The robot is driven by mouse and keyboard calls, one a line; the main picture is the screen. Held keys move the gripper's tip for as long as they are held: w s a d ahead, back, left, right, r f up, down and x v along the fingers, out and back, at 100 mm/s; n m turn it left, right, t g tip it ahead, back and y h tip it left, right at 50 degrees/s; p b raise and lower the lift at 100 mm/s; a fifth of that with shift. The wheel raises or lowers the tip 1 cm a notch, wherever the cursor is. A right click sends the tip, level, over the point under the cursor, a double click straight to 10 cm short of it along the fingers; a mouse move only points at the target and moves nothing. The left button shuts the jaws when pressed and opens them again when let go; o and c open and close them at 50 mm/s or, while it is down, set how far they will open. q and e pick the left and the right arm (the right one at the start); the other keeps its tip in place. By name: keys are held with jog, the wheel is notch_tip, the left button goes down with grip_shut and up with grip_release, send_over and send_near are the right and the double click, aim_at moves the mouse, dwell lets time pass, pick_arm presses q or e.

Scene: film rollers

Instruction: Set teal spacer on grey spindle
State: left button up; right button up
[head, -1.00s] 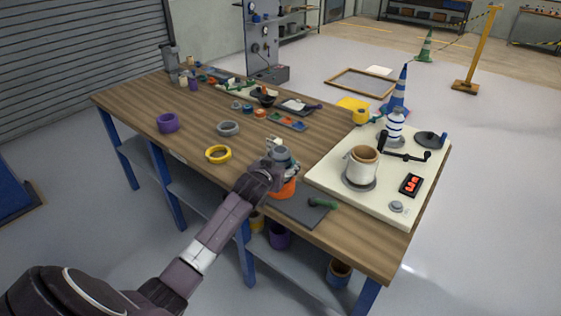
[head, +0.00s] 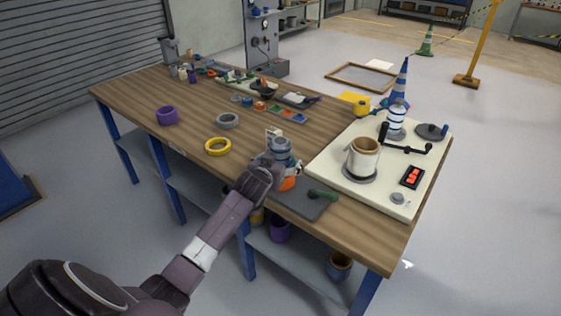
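My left gripper (head: 274,173) is over the front edge of the wooden workbench, at a grey-blue cylindrical piece (head: 281,149). An orange piece (head: 290,184) shows just below it. The gripper's fingers are mostly hidden by the hand, so I cannot tell whether they are closed on anything. I cannot make out for certain which piece is the teal spacer; a small teal-looking ring (head: 236,98) lies mid-bench. The grey spindle cannot be told for sure either. My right gripper is not in view.
A cream board (head: 322,165) with a cream spool (head: 363,158), a striped spool (head: 396,122) and a crank fills the right end. A dark mat (head: 305,203) with a green-handled tool lies at the front. Yellow (head: 218,146), grey (head: 228,120) and purple rings (head: 167,115) lie left.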

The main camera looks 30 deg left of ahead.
pick_arm(q)
jog(key=shift+o, duration=0.3)
jog(key=v, duration=1.2)
dwell(0.4)
jog(key=s+d+f+m+g+h, duration=0.2)
jog(key=s+d+f+g, duration=0.2)
jog(key=s+d+f, duration=0.6)
jog(key=s+d+f+m+g+h, duration=0.1)
jog(key=s+d+f+g, duration=0.15)
jog(key=s, duration=0.45)
jog(key=s+d+f+m+g, duration=0.1)
jog(key=s+d, duration=0.3)
jog(key=s, duration=0.3)
jog(key=s+d+f+m+g+h, duration=0.1)
jog(key=s+d+f+g, duration=0.15)
jog(key=s, duration=0.55)
notch_tip(320, 180, down, 25)
jog(key=s+a+f+g, duration=0.2)
jog(key=s+f, duration=1.4)
jog(key=s, duration=0.2)
jog(key=shift+a+f+m, duration=0.3)
jog(key=shift+a+f, duration=0.05)
jog(key=shift+f, duration=0.05)
